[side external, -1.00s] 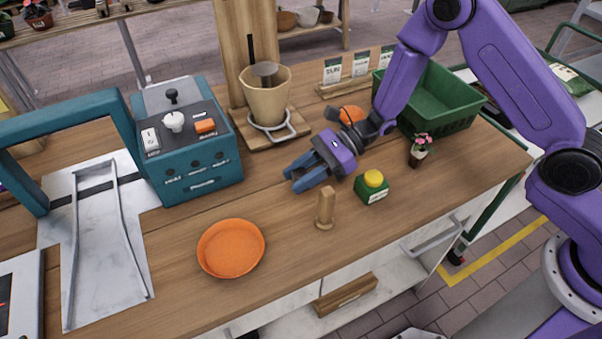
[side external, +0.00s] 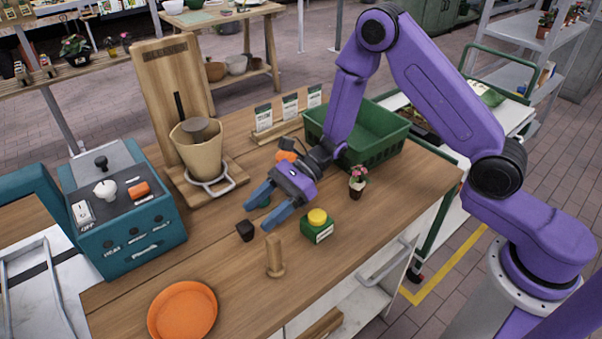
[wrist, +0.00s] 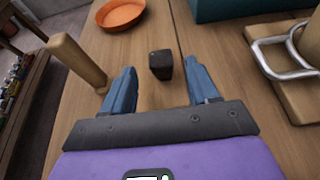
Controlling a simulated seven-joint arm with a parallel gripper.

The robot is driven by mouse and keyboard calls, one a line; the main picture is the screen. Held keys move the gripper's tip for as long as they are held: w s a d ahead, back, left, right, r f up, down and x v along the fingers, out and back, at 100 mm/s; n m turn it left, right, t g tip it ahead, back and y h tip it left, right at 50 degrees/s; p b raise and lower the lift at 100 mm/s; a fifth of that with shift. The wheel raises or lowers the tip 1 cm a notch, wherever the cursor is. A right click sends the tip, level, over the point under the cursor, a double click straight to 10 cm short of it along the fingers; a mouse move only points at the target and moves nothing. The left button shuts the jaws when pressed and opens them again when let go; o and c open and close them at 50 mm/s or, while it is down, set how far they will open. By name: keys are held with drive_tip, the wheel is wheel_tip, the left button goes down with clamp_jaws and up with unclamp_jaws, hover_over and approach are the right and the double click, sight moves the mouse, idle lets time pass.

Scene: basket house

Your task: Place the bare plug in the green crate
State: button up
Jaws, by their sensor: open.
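The bare plug, a small dark block (side external: 245,231), stands on the wooden table just off my fingertips. In the wrist view the plug (wrist: 160,66) shows in the gap between the two blue fingers, near the tips, with space on both sides. My gripper (side external: 257,218) is open, tilted down over the table, and holds nothing; it also shows in the wrist view (wrist: 158,78). The green crate (side external: 372,150) stands at the back right of the table, behind my forearm, which hides part of it.
A wooden peg (side external: 274,258) and a green jar with yellow lid (side external: 318,232) stand close to my gripper. A potted flower (side external: 357,183) stands before the crate. An orange plate (side external: 182,311), a teal machine (side external: 135,235) and a pot stand (side external: 205,180) are to the left.

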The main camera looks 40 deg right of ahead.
drive_tip(key=v, duration=1.2)
drive_tip(key=s+n+g, duration=0.1)
drive_tip(key=s+n, duration=0.1)
drive_tip(key=s+a+r+n+g+h, duration=0.1)
drive_tip(key=s+n, duration=0.1)
drive_tip(key=s, duration=0.1)
drive_tip(key=s+r+n+g+h, duration=0.1)
drive_tip(key=s+g, duration=0.1)
drive_tip(key=shift+s+a+r+n, duration=0.1)
drive_tip(key=shift+s+a+n, duration=0.05)
drive_tip(key=shift+a+n, duration=0.2)
drive_tip(key=s+d+r+n+t+h, duration=0.1)
drive_tip(key=s+d+r+n+h, duration=0.1)
drive_tip(key=s+d+n+h, duration=0.3)
drive_tip(key=s+d+r+n+t+h, duration=0.1)
drive_tip(key=s+d+n+h, duration=0.5)
drive_tip(key=s+n, duration=0.8)
drive_tip(key=r+n, duration=0.1)
drive_tip(key=n, duration=0.3)
drive_tip(key=shift+t, duration=0.3)
drive_tip(key=shift+o, duration=0.3)
drive_tip(key=shift+s+d+r+n+t, duration=0.25)
drive_tip(key=shift+r+n+t, duration=0.2)
drive_tip(key=shift+n+t, duration=0.45)
